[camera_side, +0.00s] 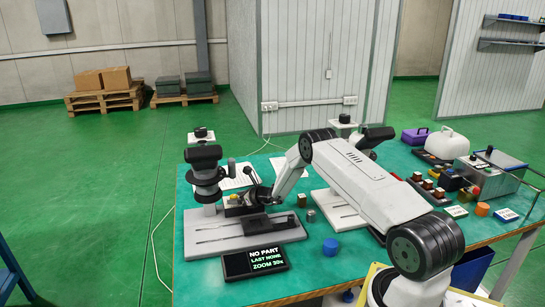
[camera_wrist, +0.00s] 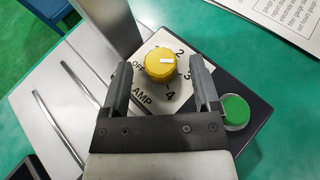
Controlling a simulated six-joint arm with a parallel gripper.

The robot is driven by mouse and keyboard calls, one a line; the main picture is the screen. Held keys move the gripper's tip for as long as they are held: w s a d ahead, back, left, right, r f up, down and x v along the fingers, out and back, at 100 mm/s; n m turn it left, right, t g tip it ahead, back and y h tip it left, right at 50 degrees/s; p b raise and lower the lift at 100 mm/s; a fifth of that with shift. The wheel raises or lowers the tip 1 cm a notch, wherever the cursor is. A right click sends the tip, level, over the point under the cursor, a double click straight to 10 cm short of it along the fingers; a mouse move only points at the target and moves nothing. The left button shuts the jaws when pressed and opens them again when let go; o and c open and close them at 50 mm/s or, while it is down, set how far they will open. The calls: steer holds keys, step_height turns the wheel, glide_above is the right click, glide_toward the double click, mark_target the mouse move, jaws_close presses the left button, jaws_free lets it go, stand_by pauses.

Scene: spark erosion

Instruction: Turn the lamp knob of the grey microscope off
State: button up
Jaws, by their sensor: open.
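The grey microscope (camera_side: 205,175) stands on a flat grey base (camera_side: 205,240) at the left of the green table. Its yellow lamp knob (camera_wrist: 160,68) sits on a white dial plate (camera_wrist: 184,92) marked OFF, 2, 3, 4 and LAMP. The knob's white mark lies on its top, extending towards the right; which setting it points to is hard to tell. My gripper (camera_wrist: 160,62) is open, with one finger on each side of the knob. Small gaps seem to show between fingers and knob. In the side view my gripper is at the microscope, its fingers hard to make out.
A green button (camera_wrist: 236,110) is just right of the right finger. A display (camera_side: 255,263) reading "NO PART, LAST NONE, ZOOM 30x" lies before the base. A blue round piece (camera_side: 330,247) stands right of it. A control box and small blocks fill the table's right side.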

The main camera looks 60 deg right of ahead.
jaws_close()
steer(key=shift+w+d+r+n+y, duration=0.1)
steer(key=shift+d+n+y, duration=0.05)
steer(key=shift+n+y, duration=0.45)
steer(key=shift+w+d+r+n+y, duration=0.1)
steer(key=shift+n+y, duration=0.4)
steer(key=shift+y, duration=0.5)
steer(key=shift+d+n+g+y, duration=0.1)
steer(key=shift+n+g+y, duration=0.4)
steer(key=shift+n+y, duration=0.5)
steer(key=shift+n, duration=0.3)
